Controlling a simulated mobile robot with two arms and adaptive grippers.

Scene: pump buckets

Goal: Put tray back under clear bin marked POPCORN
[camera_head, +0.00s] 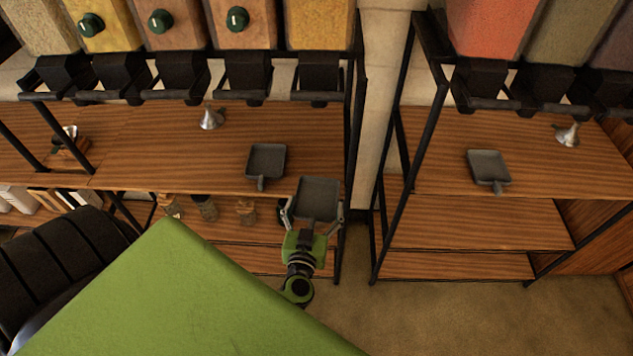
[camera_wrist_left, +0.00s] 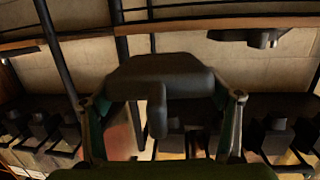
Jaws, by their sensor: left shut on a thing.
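My left gripper (camera_head: 314,211) is shut on a dark grey square tray (camera_head: 318,193), with one finger on each side of it. The tray is at the front edge of the left wooden shelf, below the row of bins. In the left wrist view the tray (camera_wrist_left: 160,80) lies between the fingers (camera_wrist_left: 162,105), its stubby handle toward the gripper. Several clear bins with black spouts stand above, including one with yellow-orange contents (camera_head: 318,22) nearly over the held tray. No POPCORN label is readable. My right gripper is not in view.
Another grey tray (camera_head: 267,161) lies on the left shelf, left of the held one. A metal scoop or funnel (camera_head: 211,118) stands behind it. The right shelf unit holds a tray (camera_head: 488,168) and another metal funnel (camera_head: 567,135). Black posts (camera_head: 352,130) flank the shelves.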

